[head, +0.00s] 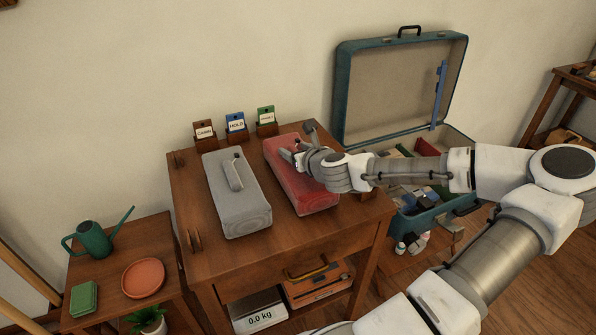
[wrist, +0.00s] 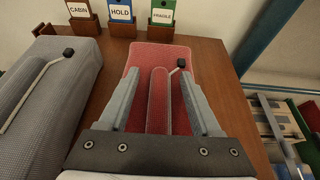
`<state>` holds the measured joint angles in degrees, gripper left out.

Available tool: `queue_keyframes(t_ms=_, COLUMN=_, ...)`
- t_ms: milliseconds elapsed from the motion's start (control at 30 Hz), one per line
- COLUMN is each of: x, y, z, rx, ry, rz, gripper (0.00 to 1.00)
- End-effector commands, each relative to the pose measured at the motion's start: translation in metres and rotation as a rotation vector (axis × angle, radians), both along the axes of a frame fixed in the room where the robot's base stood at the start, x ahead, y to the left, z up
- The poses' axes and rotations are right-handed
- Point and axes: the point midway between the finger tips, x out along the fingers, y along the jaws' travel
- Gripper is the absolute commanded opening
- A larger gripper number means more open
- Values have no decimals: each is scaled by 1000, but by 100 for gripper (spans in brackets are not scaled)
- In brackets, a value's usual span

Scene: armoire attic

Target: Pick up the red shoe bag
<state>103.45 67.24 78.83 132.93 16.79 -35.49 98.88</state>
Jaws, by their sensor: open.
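The red shoe bag (head: 312,194) lies on the right side of the wooden table's top, to the right of a grey bag (head: 236,213). In the wrist view the red shoe bag (wrist: 160,61) is straight ahead, with a raised red handle roll (wrist: 158,100) along its top. My gripper (wrist: 160,80) is open, with one finger on each side of this handle. In the head view my gripper (head: 292,156) is over the bag's far part and hides some of it. I cannot tell whether the fingers touch the bag.
Card holders marked CABIN (head: 204,133), HOLD (head: 236,126) and FRAGILE (head: 266,118) stand along the table's back edge. An open teal suitcase (head: 344,95) with several items is to the right. A lower table (head: 110,267) with a watering can (head: 96,238) is at left.

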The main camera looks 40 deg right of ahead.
Motion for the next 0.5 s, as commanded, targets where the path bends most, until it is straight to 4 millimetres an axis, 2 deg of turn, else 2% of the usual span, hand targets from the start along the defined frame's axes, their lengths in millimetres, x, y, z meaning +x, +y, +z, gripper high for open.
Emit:
queue_keyframes(t_ms=67, x=0, y=0, z=0, rx=0, ry=0, rz=0, gripper=61)
queue_keyframes(t_ms=400, x=0, y=0, z=0, rx=0, ry=0, rz=0, gripper=0)
queue_keyframes(t_ms=500, x=0, y=0, z=0, rx=0, ry=0, rz=0, gripper=0)
